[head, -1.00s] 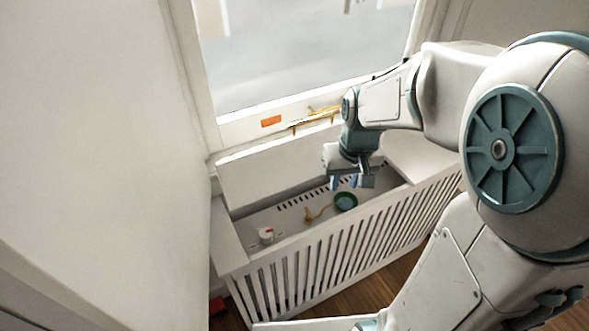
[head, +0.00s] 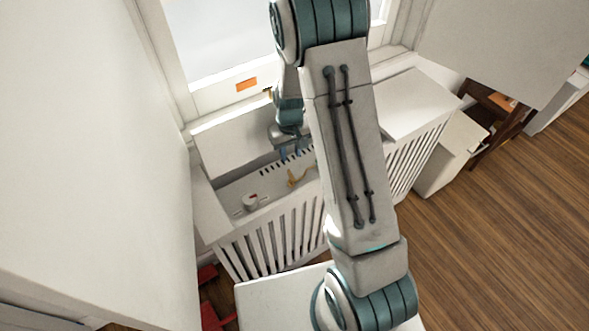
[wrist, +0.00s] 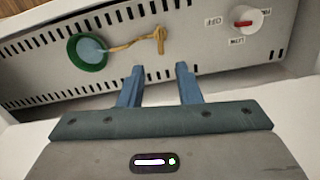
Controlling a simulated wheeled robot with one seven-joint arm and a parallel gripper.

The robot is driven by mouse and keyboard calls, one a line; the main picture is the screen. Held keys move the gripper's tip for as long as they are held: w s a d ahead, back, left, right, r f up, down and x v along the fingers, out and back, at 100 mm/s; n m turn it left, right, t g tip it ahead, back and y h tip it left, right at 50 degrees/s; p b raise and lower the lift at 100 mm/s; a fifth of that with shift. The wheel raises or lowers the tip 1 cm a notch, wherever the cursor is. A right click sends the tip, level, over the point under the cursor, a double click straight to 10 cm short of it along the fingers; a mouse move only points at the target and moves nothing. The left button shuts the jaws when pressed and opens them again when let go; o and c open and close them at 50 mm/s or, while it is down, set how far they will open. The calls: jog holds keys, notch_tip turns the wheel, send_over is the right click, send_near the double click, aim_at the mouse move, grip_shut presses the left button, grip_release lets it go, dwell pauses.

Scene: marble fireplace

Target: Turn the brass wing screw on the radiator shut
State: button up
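The brass wing screw (wrist: 160,38) sits on the perforated grey-white panel inside the radiator casing, with its wing upright in the wrist view. A yellow-brown cord runs from it to a green ring with a pale blue centre (wrist: 88,52). The screw also shows in the head view (head: 292,178), just below my gripper (head: 290,152). In the wrist view my gripper (wrist: 157,72) has its two blue fingers apart with nothing between them. The screw lies beyond the fingertips, roughly in line with the gap. My arm hides the green ring in the head view.
A white dial with a red pointer (wrist: 248,20), marked OFF and LOW, is on the same panel. The slatted radiator cover (head: 270,245) stands in front, with the window behind. A white wall (head: 90,150) is close on the left. Wood floor (head: 490,220) is open at right.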

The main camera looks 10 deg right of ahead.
aim_at(291, 174)
notch_tip(291, 174, down, 10)
jog(key=shift+r, duration=0.1)
dwell(0.4)
